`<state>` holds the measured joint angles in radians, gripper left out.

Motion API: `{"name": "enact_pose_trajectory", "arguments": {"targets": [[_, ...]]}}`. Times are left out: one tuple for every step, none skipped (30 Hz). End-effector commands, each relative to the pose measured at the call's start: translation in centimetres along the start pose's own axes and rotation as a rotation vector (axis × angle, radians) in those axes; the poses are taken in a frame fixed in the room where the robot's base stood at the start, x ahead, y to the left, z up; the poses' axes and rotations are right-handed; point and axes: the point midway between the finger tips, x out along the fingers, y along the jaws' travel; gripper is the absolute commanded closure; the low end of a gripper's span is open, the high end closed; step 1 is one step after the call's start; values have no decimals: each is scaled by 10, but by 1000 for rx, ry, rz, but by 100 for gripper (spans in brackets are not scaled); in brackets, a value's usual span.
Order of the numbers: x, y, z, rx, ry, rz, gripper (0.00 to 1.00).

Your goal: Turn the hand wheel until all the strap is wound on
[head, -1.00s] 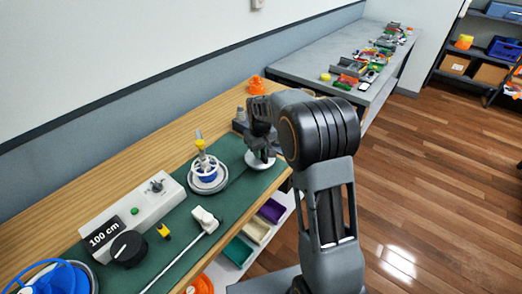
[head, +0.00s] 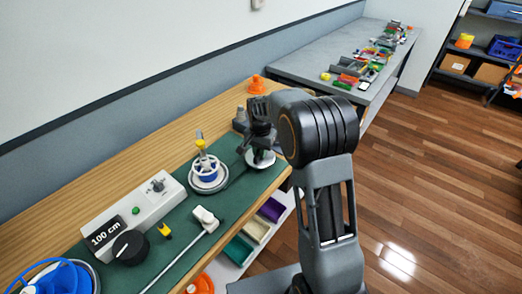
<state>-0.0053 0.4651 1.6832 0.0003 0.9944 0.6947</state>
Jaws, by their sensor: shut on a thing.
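My gripper (head: 259,146) is at the right end of the green mat, reaching down over a white disc (head: 264,160). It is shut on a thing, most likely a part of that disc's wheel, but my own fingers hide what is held. To its left a blue and white spool (head: 206,172) with a yellow top stands on a round white base. A blue hand-wheel-like ring (head: 58,280) is at the lower left, cut by the frame edge. I cannot tell the strap for certain.
An orange cone (head: 257,85) stands behind. Coloured bins hang below the bench's front edge.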

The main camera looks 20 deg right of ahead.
Motion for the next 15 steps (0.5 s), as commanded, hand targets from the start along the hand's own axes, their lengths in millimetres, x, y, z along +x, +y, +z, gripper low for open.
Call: {"name": "enact_pose_trajectory", "arguments": {"targets": [[-4,-2,-2,42,11,-10,100],[-4,-2,-2,71,11,-10,100],[-4,-2,-2,109,11,-10,100],[-4,-2,-2,137,10,-10,100],[-4,-2,-2,166,10,-10,100],[-4,-2,-2,204,10,-10,100],[-4,-2,-2,232,10,-10,100],[-4,-2,-2,261,10,-10,100],[-4,-2,-2,299,9,-11,100],[-4,-2,-2,327,9,-11,100],[-4,-2,-2,356,9,-11,100],[-4,-2,-2,394,9,-11,100],[-4,-2,-2,422,9,-11,100],[-4,-2,-2,451,9,-11,100],[-4,-2,-2,489,9,-11,100]]}}
